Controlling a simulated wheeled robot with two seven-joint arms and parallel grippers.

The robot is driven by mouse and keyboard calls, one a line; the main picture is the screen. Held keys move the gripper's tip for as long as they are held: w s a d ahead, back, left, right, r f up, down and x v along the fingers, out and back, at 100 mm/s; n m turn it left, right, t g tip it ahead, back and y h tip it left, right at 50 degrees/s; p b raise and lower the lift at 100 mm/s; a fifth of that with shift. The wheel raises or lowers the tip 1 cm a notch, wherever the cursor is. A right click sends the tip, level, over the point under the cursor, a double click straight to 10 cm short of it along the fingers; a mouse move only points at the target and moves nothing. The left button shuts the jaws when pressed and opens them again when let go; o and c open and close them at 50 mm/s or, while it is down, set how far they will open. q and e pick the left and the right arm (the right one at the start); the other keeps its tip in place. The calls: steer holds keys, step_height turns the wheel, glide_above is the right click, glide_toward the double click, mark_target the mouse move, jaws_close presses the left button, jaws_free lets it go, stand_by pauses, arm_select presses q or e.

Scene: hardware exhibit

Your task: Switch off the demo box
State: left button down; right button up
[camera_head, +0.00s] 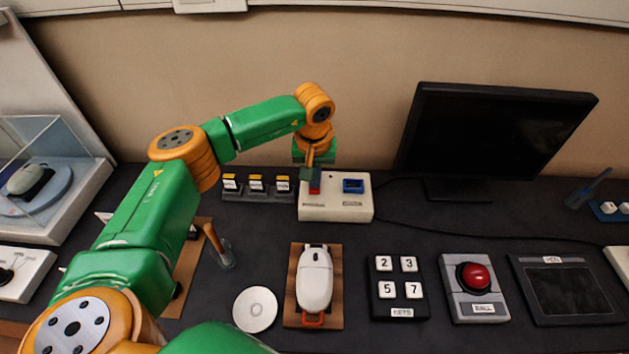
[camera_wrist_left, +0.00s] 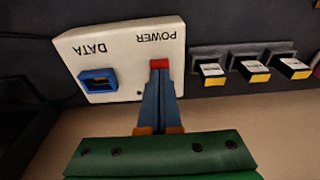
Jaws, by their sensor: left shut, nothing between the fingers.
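The cream demo box (camera_head: 335,208) stands at the back middle of the dark table, below the wall. Its red power switch (camera_head: 316,187) is on the left and a blue data port (camera_head: 353,186) on the right. In the left wrist view the box (camera_wrist_left: 118,45) is upside down, with its red switch (camera_wrist_left: 159,64) at the fingertips. My left gripper (camera_wrist_left: 160,74) is shut with nothing in it. Its tips are at the switch and partly cover it; I cannot tell whether they touch it. The switch's position cannot be made out. My right gripper is out of view.
Yellow-and-white switches (camera_head: 256,187) sit just left of the box. A black monitor (camera_head: 500,130) stands to the right. In front are a computer mouse (camera_head: 316,277), a number keypad (camera_head: 398,287) and a red button (camera_head: 474,276). A dark cable crosses the table behind them.

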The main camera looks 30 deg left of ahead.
arm_select(q)
step_height(320, 180, up, 7)
steer(key=p, duration=0.4)
steer(key=shift+f+p, duration=0.2)
steer(key=shift+p, duration=0.2)
